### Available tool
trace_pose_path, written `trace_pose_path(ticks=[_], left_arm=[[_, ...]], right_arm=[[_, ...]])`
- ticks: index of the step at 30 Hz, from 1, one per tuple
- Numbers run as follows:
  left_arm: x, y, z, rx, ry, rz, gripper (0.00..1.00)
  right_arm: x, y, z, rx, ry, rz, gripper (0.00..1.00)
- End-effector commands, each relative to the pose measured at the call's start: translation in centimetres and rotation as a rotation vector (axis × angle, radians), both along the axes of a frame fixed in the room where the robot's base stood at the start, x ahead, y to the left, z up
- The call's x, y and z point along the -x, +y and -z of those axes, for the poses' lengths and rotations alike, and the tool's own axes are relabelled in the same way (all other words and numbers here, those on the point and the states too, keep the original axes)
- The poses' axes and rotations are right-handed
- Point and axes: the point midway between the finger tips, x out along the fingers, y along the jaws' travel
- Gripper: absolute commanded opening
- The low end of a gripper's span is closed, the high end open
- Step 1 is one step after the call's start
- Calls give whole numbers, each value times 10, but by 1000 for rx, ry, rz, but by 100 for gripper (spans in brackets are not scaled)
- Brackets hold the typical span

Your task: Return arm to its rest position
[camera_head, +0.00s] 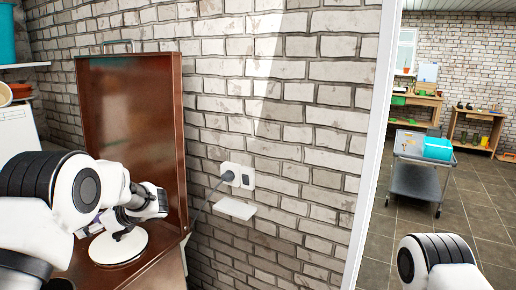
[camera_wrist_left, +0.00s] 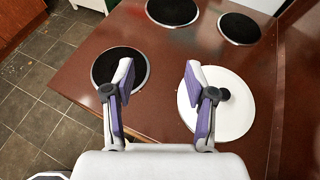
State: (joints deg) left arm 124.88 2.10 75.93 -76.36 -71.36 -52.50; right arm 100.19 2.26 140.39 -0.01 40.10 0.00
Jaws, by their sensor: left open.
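My left gripper (camera_head: 135,212) is above the brown stove top in the head view. In the left wrist view its two purple-and-white fingers (camera_wrist_left: 158,80) are spread apart with nothing between them. A white round lid with a dark knob (camera_wrist_left: 238,120) lies flat on the stove, under and beside the right finger in that view. The lid also shows in the head view (camera_head: 118,252), just below the gripper, which partly hides it. Whether a finger touches the knob is unclear. Part of my right arm (camera_head: 440,265) shows at bottom right, its gripper out of view.
The brown stove (camera_wrist_left: 75,65) has several black burners, and its raised cover (camera_head: 130,125) stands upright behind the gripper. A brick wall with a plugged socket (camera_head: 236,175) is to the right. Beyond the doorway stands a grey cart (camera_head: 415,180) with a blue box.

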Motion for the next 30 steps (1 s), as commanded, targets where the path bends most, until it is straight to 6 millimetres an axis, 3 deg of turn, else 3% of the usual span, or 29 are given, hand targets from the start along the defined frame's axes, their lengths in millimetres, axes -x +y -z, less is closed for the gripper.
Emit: trace_pose_path(ticks=[11,19,23,27,30], left_arm=[[25,-23,89,216,15,-7,56],[76,-65,190,498,8,-95,56],[130,-104,256,710,-24,-236,56],[218,-165,324,960,-132,-553,56],[282,-202,352,1067,-284,-863,56]], right_arm=[[-1,0,0,0,-2,1,51],[-1,0,0,0,-2,0,51],[-1,0,0,0,-2,0,51],[-1,0,0,0,-2,0,51],[-1,0,0,0,-2,0,51]])
